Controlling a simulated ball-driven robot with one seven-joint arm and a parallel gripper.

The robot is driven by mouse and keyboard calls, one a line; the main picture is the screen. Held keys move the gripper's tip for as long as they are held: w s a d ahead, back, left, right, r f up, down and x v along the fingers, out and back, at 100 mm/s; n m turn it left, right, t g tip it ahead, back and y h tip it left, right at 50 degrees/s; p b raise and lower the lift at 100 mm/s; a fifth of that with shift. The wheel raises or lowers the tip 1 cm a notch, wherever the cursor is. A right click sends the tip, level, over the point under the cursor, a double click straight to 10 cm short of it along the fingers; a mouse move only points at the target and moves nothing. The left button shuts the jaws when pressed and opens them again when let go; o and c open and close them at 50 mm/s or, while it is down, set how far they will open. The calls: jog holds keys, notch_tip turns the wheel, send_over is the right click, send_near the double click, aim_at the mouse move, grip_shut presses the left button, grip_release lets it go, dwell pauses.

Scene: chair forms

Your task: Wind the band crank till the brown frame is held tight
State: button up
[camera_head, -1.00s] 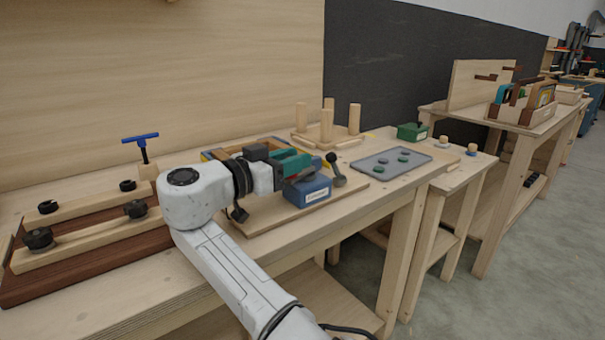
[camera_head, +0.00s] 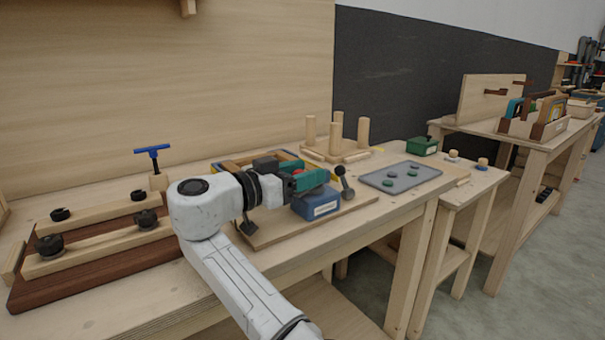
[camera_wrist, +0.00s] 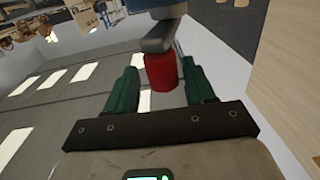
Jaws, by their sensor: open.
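My gripper (camera_head: 308,180) has teal fingers and is open over the blue box (camera_head: 316,204) with a white label, on the bench. In the wrist view, a red knob (camera_wrist: 161,72) sits between the open fingers (camera_wrist: 160,82), with gaps on both sides. A grey crank arm (camera_wrist: 158,36) joins the knob to the blue box (camera_wrist: 155,8). A bit of the red knob (camera_head: 298,172) shows in the head view. Behind my arm is a shape with blue and yellow edges (camera_head: 228,164), mostly hidden. I cannot clearly make out the brown frame or the band.
Black ball-ended levers stand right (camera_head: 344,182) and left (camera_head: 248,226) of the box. A grey tray (camera_head: 400,176) and a peg stand (camera_head: 335,150) are beyond.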

jog(key=v, duration=1)
jog(key=shift+s+a, duration=0.25)
jog(key=shift+a, duration=0.1)
jog(key=shift+c, duration=0.2)
